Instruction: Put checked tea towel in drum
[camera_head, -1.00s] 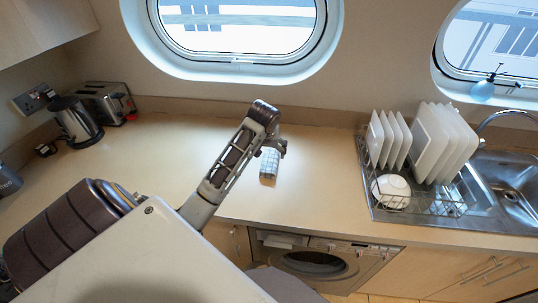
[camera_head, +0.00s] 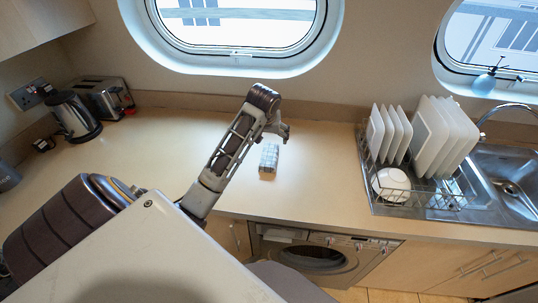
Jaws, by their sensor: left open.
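The checked tea towel (camera_head: 269,158), a small folded grey-and-white bundle, lies on the worktop. My left gripper (camera_head: 284,133) is open and empty above and slightly beyond the towel, apart from it in the picture. The washing machine drum (camera_head: 316,256) is below the worktop; its round opening shows dark and its door seems to stand open, though my own body hides part of the front. My right gripper is not in view.
A dish rack (camera_head: 415,185) with white plates and a bowl stands right of the towel, beside the sink (camera_head: 510,180). A kettle (camera_head: 74,118) and toaster (camera_head: 103,97) stand at the back left. The worktop (camera_head: 320,175) around the towel is clear.

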